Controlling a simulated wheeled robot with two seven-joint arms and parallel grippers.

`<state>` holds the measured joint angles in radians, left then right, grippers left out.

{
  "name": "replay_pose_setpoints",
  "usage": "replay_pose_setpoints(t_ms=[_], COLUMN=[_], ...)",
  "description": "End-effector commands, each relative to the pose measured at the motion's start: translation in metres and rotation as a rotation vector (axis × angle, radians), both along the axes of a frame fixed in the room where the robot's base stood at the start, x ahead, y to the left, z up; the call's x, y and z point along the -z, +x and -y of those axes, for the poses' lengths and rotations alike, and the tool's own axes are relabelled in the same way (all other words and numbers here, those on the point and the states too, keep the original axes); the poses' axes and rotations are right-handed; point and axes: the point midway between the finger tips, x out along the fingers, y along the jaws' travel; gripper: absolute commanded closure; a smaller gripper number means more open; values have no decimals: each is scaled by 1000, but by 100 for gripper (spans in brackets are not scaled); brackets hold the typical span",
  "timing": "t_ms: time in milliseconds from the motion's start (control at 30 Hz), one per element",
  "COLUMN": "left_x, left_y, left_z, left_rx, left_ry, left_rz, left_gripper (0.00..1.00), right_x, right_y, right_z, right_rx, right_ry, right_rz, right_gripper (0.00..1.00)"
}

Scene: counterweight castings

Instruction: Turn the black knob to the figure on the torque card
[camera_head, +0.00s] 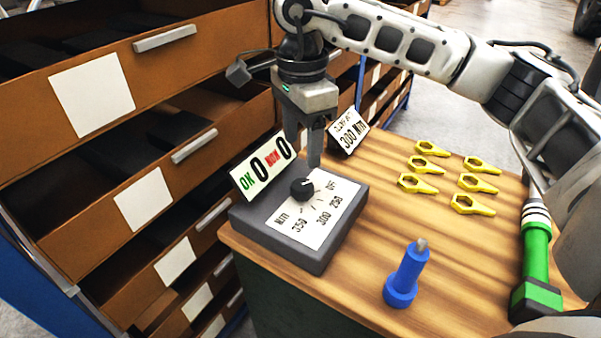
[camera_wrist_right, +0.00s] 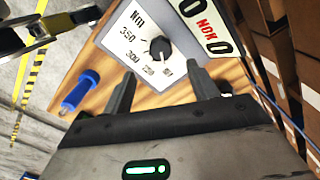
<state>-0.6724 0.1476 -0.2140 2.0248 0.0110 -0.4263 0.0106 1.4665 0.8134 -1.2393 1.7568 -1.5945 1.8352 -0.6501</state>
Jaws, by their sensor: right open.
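The black knob (camera_head: 302,188) sits on the white dial plate of a dark grey box (camera_head: 277,240) at the table's left corner. The dial is marked OFF, 250, 300, 350 and Nm. A white mark on the knob appears to face toward OFF. The torque card (camera_head: 350,132) stands behind the box and reads 300 Nm. My right gripper (camera_head: 303,150) is open and points down just above and behind the knob. In the right wrist view the knob (camera_wrist_right: 159,50) shows beyond and between the open fingertips (camera_wrist_right: 164,82), apart from them. My left gripper is not in view.
A counter sign (camera_head: 265,165) showing two zeros stands behind the box. A blue tool (camera_head: 405,275), several yellow wrench-shaped pieces (camera_head: 429,164) and a green tool (camera_head: 537,260) occupy the table's right part. Brown drawers (camera_head: 140,120) stand at the left.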

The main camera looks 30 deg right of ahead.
Motion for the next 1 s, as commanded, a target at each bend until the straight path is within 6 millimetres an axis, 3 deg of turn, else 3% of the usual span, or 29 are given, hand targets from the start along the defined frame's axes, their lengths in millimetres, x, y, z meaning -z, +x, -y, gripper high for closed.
replay_pose_setpoints(t_ms=[200,400,833,867,1000], left_x=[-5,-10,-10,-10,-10], left_y=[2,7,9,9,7], left_z=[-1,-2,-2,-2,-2], left_rx=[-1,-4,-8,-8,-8], left_ry=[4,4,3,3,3], left_rz=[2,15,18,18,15], left_gripper=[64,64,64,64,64], right_x=[45,74,84,84,84], right_y=[-1,-1,0,0,0], right_z=[0,0,0,0,0], right_rx=[0,-1,0,0,0], right_ry=[-1,0,0,0,0], right_rz=[-4,-2,1,1,1], right_gripper=[41,41,41,46,85])
